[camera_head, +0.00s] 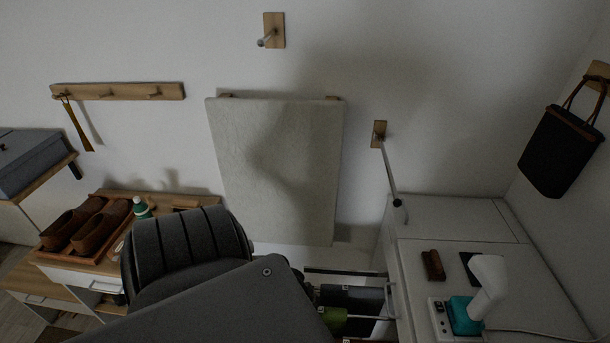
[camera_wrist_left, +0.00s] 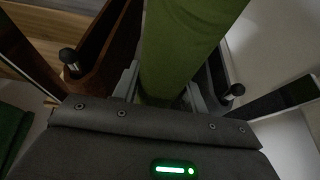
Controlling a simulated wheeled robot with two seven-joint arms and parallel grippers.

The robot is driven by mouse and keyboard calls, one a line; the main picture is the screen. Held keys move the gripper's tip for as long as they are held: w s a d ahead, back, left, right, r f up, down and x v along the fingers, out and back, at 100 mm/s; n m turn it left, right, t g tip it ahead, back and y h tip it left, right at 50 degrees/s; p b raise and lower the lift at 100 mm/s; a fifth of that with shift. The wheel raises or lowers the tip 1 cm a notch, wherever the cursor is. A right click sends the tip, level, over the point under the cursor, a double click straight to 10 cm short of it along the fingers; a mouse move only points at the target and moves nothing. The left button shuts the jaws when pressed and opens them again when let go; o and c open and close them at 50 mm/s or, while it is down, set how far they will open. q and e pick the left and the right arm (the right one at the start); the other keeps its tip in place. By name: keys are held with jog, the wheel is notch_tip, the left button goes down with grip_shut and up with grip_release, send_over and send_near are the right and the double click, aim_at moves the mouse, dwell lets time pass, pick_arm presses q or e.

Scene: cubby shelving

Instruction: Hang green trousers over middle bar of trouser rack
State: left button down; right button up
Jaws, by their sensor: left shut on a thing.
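The green trousers (camera_wrist_left: 185,40) run up the middle of the left wrist view, between the fingers of my left gripper (camera_wrist_left: 162,92), which is shut on them. My right gripper is not in view.
A white cabinet (camera_head: 415,260) with a teal and white device (camera_head: 467,312) stands right of the gripper. A pale board (camera_head: 275,165) hangs on the wall. A tray (camera_head: 80,250) with brown shoes is at left.

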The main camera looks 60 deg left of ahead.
aim_at(358, 316)
pick_arm(q)
jog(key=shift+w+d, duration=0.75)
jog(key=shift+w, duration=0.35)
jog(key=shift+w+d, duration=0.75)
jog(key=shift+w, duration=0.35)
jog(key=shift+w+d, duration=0.75)
jog(key=shift+w, duration=0.35)
jog(key=shift+w+d+b, duration=0.2)
jog(key=shift+w+d, duration=0.5)
jog(key=shift+w, duration=0.3)
jog(key=shift+w+d+b, duration=0.25)
jog(key=shift+w+d, duration=0.45)
jog(key=shift+w, duration=0.3)
jog(key=shift+w+d+b, duration=0.2)
jog(key=shift+w+d, duration=0.5)
jog(key=shift+w, duration=0.3)
jog(key=shift+f+b, duration=0.35)
jog(key=shift+f, duration=0.15)
jog(key=c, duration=0.7)
grip_release()
